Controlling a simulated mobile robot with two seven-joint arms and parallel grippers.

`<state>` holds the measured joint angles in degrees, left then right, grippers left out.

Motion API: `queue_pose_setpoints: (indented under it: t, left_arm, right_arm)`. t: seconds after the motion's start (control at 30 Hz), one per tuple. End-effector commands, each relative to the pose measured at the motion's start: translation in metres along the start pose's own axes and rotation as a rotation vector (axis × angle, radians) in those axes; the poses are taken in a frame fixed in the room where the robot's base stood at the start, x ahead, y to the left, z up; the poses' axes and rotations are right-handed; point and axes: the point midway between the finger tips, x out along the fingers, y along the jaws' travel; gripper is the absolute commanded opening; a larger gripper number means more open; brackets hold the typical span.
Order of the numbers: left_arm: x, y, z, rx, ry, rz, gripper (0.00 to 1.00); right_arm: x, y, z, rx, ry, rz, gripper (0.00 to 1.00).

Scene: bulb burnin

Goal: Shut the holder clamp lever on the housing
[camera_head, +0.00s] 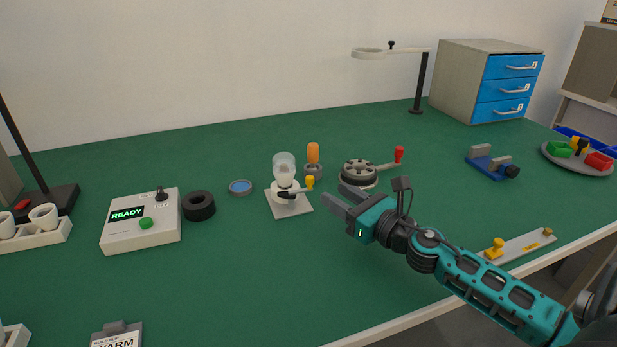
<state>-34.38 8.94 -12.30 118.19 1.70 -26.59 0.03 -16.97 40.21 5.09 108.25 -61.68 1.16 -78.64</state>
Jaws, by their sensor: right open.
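The holder (289,205) is a light grey square plate with a white housing on it, near the middle of the green table. A clear bulb (284,166) stands upright in the housing. The clamp lever (297,192) is a black arm with a yellow knob (310,182) at its right end; it points out to the right of the housing. Whether the clamp grips is too small to tell. My right gripper (334,202) is open and empty, its two grey fingers pointing left toward the holder, just right of the lever knob and apart from it. My left gripper is not in view.
A screwdriver with orange handle (313,155) stands behind the holder. A round grey fixture (358,173) with a red-knobbed crank is behind my right gripper. A READY box (142,222), black ring (199,206) and blue disc (240,187) lie left. The table's front middle is clear.

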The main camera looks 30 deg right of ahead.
Motion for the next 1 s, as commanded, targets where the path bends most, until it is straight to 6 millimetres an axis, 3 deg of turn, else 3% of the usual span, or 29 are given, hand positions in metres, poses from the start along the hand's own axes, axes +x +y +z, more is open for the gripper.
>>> queue_pose_setpoints:
  t: [0.5, 0.7, 1.0]
  left_arm:
    - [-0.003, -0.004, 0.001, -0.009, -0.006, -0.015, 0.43]
    - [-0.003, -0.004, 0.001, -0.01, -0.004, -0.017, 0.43]
    - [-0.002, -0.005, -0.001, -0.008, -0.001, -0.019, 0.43]
  right_arm:
    - [0.073, -0.001, 0.001, 0.003, -0.002, -0.003, 0.42]
    - [0.088, 0.0, 0.0, 0.003, 0.0, -0.002, 0.42]
    - [0.092, 0.0, 0.0, 0.003, 0.0, -0.001, 0.42]
